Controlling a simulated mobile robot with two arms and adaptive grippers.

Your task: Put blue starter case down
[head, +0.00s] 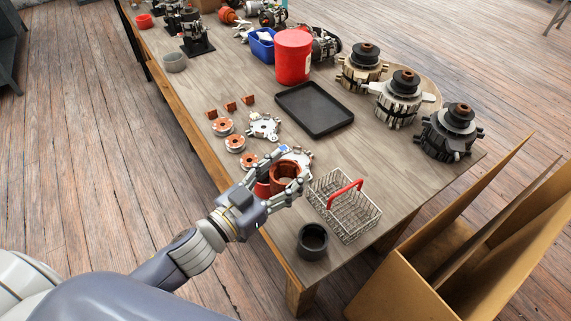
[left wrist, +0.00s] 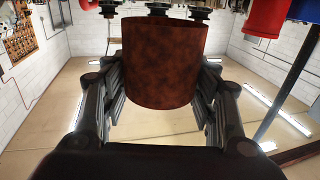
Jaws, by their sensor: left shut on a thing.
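My left gripper (head: 275,178) is shut on a rust-brown, hollow cylindrical case (head: 284,184) near the table's front edge. In the left wrist view the case (left wrist: 160,65) sits between the two sets of fingers, and its visible side is mottled brown, not blue. Its open top faces up in the head view. I cannot tell whether its bottom touches the table (head: 228,78). No blue starter case is clear in either view. My right gripper is not in view.
A wire basket (head: 345,212) with a red handle stands right of the gripper, with a dark cup (head: 312,240) in front. Copper coils (head: 235,143) and metal brackets (head: 264,126) lie to the left. A black tray (head: 314,108) lies behind. Open cardboard boxes (head: 440,275) stand beyond the right edge.

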